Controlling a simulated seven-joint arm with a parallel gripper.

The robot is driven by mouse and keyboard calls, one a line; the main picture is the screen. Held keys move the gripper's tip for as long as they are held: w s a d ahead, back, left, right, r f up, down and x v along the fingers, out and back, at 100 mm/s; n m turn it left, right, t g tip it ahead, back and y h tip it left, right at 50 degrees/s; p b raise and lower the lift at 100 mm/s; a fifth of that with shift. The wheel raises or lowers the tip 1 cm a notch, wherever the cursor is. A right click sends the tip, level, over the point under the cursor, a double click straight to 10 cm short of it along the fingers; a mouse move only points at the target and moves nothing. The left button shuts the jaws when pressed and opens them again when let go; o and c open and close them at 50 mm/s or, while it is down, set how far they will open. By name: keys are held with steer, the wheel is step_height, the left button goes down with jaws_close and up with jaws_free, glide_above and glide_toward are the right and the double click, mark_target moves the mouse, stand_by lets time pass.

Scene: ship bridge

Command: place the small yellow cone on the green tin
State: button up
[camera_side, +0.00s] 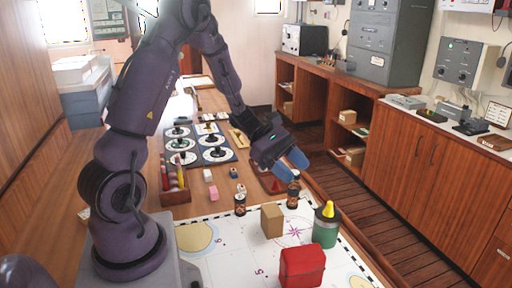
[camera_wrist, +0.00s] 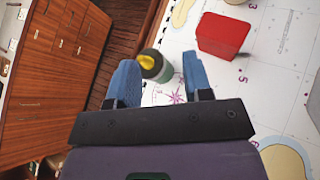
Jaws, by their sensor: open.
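The small yellow cone (camera_side: 328,208) stands on top of the green tin (camera_side: 325,232), near the right edge of the chart-covered table. The wrist view shows the yellow cone (camera_wrist: 147,62) over the dark top of the tin (camera_wrist: 163,70), seen from above at a slant. The cone looks upright. My gripper (camera_side: 294,162) is open and empty, above and behind the tin in the side view, clear of both. In the wrist view its blue fingers (camera_wrist: 160,82) are apart, with the tin beyond them and nothing between the fingertips.
A red block (camera_side: 302,267) and a tan box (camera_side: 271,219) stand near the tin. Two dark bottles (camera_side: 293,190) (camera_side: 240,202) stand behind. A wooden box (camera_side: 175,197) of pencils and a board of dials (camera_side: 212,152) lie farther back. The chart (camera_side: 215,262) has bare room at front left.

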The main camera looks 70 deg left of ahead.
steer(key=s+d+r+m+y, duration=0.5)
steer(key=s+r+m, duration=0.2)
steer(key=m, duration=0.4)
steer(key=s+d+r+m+g+y, duration=0.1)
steer(key=s+d+r+m+y, duration=0.4)
steer(key=m, duration=0.6)
steer(key=s+r, duration=0.2)
steer(key=s, duration=0.1)
steer(key=shift+s+r, duration=0.2)
steer(key=shift+r, duration=0.1)
